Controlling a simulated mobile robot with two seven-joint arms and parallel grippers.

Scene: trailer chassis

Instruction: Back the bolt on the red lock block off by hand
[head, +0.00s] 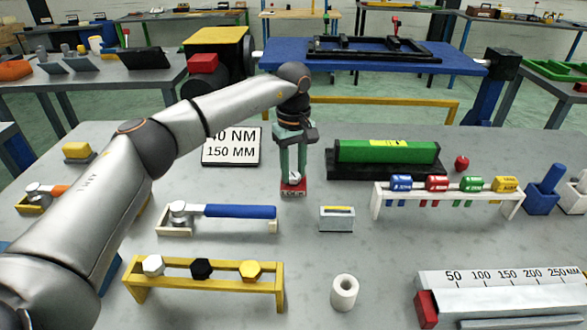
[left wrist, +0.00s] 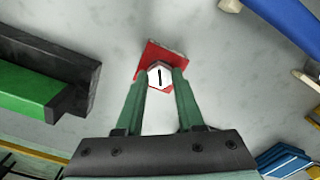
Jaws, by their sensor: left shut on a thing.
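The red lock block (head: 294,193) sits on the grey table near the middle of the head view. Its bolt (head: 294,178) has a pale hex head, which shows in the left wrist view (left wrist: 160,76) with a dark line across it. My left gripper (head: 293,176) points straight down over the block. Its green fingers are shut on the bolt head, one on each side. In the left wrist view the red block (left wrist: 174,50) shows behind the fingertips. My right gripper is in neither view.
A blue-handled wrench (head: 240,211) lies left of the block on a holder. A small grey box (head: 337,218) stands to the right. A green bar (head: 386,151) in a black cradle and a sign (head: 232,148) lie behind. A yellow rack (head: 205,270) with bolts stands in front.

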